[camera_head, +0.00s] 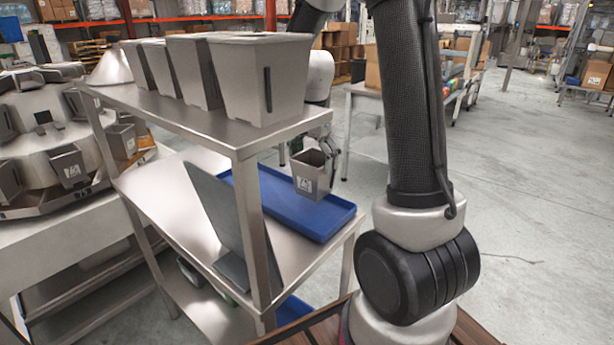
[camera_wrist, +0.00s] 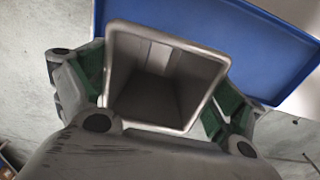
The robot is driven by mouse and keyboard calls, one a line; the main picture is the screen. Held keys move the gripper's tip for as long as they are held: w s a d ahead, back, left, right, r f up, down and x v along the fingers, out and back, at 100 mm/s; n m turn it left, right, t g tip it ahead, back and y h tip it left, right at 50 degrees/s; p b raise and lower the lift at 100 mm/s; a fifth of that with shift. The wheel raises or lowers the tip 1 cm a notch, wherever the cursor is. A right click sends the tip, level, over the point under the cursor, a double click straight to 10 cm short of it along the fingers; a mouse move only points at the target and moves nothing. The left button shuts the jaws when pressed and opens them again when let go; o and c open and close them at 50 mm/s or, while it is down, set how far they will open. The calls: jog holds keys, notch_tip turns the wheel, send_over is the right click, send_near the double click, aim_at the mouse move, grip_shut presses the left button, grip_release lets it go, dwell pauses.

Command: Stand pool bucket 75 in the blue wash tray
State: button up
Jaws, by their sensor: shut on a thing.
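The pool bucket (camera_head: 312,174) is a small grey metal bucket with a white label on its face. It is upright over the right part of the blue wash tray (camera_head: 336,228), on the middle shelf of a metal rack. In the wrist view my gripper (camera_wrist: 155,95) is shut on the bucket (camera_wrist: 165,75), its green-padded fingers on either side, and I look into the bucket's empty inside. The blue tray (camera_wrist: 215,35) lies beyond and below it. I cannot tell the gap between the bucket's base and the tray. The label is too small to read.
Several larger grey bins (camera_head: 262,80) stand on the rack's top shelf (camera_head: 190,115). A grey panel (camera_head: 215,205) leans on the middle shelf, left of the tray. A round weigher with small buckets (camera_head: 50,130) stands at left. The floor (camera_head: 535,200) at right is mostly clear.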

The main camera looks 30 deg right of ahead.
jog(key=shift+f, duration=2)
jog(key=shift+f, duration=0.15)
jog(key=o, duration=1)
jog(key=shift+o, duration=0.2)
notch_tip(320, 180, up, 12)
jog(key=shift+s, duration=0.15)
